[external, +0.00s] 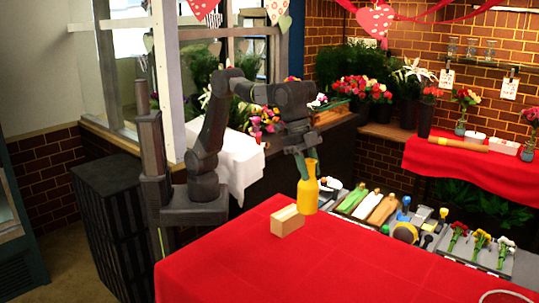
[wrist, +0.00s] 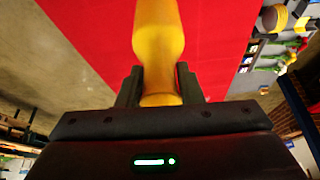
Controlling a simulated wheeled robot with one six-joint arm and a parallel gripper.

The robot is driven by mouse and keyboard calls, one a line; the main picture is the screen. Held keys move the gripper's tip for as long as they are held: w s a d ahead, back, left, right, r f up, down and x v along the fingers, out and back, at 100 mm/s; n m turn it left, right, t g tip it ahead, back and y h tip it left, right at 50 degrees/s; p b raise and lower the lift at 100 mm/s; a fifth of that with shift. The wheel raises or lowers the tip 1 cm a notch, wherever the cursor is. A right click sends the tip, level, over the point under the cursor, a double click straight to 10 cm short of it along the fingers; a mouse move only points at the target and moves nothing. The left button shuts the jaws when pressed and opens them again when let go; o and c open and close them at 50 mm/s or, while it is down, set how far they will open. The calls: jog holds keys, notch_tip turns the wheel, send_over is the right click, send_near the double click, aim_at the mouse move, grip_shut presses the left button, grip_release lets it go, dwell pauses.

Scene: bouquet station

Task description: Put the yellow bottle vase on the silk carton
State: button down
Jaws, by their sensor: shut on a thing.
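The yellow bottle vase (external: 308,188) is upright in my gripper (external: 302,152), at the near side of the red table's far edge. In the wrist view the vase (wrist: 158,45) sits between the two dark fingers of my gripper (wrist: 159,88), which are shut on it. In the external view the vase appears to be held above the red cloth; the exact gap under it is hard to tell. The silk carton (external: 288,221), seemingly the small tan box with a pale top, stands on the red cloth just left of and below the vase. I do not see the carton in the wrist view.
The red table (external: 330,270) is broad and mostly clear. A second red-covered table (external: 470,175) stands at the back right.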

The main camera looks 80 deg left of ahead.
jog(key=s+a+n+b, duration=0.1)
jog(key=s+a+b, duration=0.2)
jog(key=a, duration=1.4)
notch_tip(320, 180, down, 10)
jog(key=shift+f, duration=0.25)
jog(key=shift+f+b, duration=0.1)
jog(key=shift+b, duration=0.2)
jog(key=shift+f, duration=0.1)
jog(key=c, duration=1)
grip_release()
jog(key=v, duration=1.2)
jog(key=shift+s, duration=0.25)
